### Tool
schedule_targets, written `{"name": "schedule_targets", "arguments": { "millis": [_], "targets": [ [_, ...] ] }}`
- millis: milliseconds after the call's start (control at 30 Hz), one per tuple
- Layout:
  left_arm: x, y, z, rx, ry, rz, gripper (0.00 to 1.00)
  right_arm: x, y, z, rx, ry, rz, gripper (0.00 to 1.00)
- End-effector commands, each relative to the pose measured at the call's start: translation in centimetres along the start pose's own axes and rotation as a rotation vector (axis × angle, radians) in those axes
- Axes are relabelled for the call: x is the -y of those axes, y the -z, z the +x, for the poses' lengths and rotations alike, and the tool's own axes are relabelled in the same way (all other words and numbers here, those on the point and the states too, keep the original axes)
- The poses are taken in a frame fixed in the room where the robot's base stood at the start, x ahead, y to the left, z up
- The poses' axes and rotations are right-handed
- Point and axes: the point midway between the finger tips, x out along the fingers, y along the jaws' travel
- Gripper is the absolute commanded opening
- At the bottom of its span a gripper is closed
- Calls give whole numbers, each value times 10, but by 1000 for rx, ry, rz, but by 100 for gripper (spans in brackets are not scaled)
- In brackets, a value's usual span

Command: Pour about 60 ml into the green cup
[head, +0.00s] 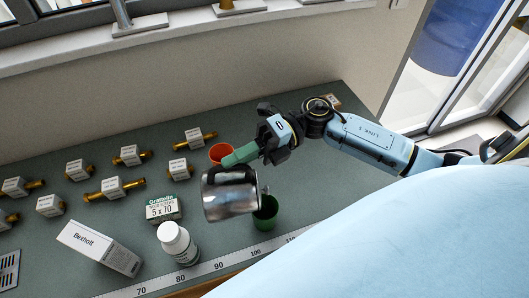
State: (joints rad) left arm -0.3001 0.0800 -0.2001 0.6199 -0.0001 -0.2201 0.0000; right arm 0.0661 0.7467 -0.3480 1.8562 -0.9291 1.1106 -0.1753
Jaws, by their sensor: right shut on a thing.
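A shiny metal jug (232,201) with a dark handle hangs in the air above the table, tilted toward the right. My right gripper (238,160) is shut on the jug at its dark handle. The green cup (266,213) stands upright on the table just right of the jug, close to its right edge in the picture. A small pale streak shows above the green cup's rim; I cannot tell whether it is liquid or the jug's lip. The liquid level in the cup is not visible. My left gripper is out of view.
An orange cup (220,153) stands behind the jug, partly hidden by my gripper. A white bottle (177,243), a Bexholt box (99,248), a small green-and-white box (163,208) and several tagged brass fittings (114,188) occupy the left. A ruler strip (219,266) runs along the front edge.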

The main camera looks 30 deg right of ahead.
Motion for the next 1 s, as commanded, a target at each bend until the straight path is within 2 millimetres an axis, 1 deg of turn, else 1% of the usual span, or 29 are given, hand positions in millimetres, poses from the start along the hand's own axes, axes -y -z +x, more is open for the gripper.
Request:
{"name": "schedule_targets", "arguments": {
  "millis": [67,133,200,300,367,400,467,667,833,1000],
  "targets": [
    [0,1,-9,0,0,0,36,-4,-3,4,-6,17,6,0],
    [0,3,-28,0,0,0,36,-6,-8,14,-22,72,28,0],
    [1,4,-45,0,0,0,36,-5,-12,24,-40,132,54,0],
    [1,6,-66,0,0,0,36,2,-21,48,-66,221,92,0],
    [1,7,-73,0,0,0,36,8,-24,59,-78,268,112,0],
    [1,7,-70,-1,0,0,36,15,-24,62,-86,292,118,0],
    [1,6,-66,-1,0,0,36,21,-22,64,-91,310,130,0],
    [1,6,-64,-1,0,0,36,24,-23,67,-96,335,141,0],
    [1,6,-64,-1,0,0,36,32,-27,79,-117,415,171,0],
    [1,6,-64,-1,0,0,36,47,-30,94,-151,535,224,0]
  ]
}}
